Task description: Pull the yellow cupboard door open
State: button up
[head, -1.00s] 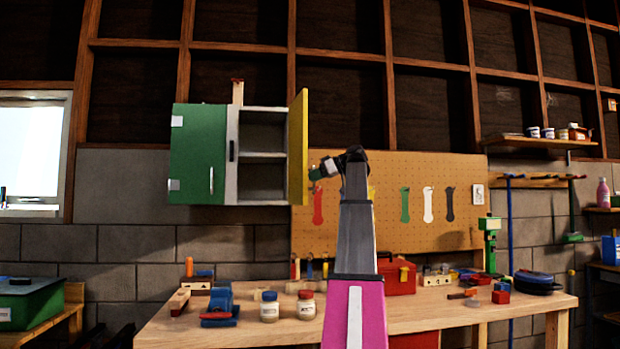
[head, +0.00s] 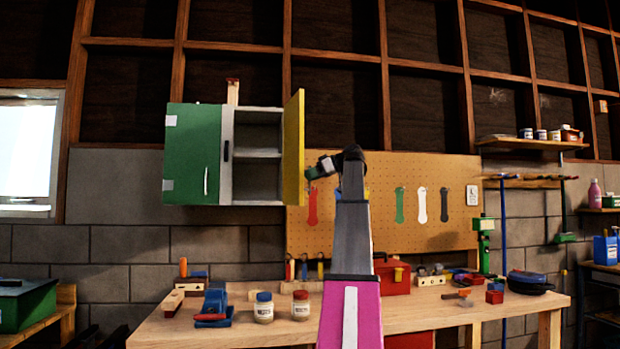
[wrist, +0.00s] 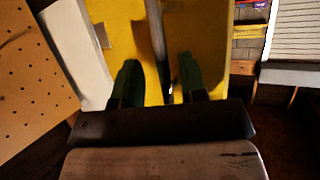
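The yellow cupboard door (head: 294,150) stands swung well out from the wall cupboard (head: 227,155), seen nearly edge-on in the head view. The shelves behind it are exposed. My gripper is at the door's right side in the head view (head: 312,172), partly hidden by my arm. In the wrist view the yellow door face (wrist: 205,45) fills the middle, with a grey bar handle (wrist: 157,45) running up it. The two dark green fingers of my gripper (wrist: 160,88) are apart, one on each side of the handle, with visible gaps between.
The green door (head: 190,155) on the cupboard's left is shut. A pegboard (head: 430,215) with hanging tools is behind my arm. A workbench (head: 270,335) below holds jars, a blue vise and a red toolbox (head: 393,277). Open air lies left of the yellow door.

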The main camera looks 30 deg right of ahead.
jog(key=v, duration=1)
jog(key=shift+s+a, duration=0.1)
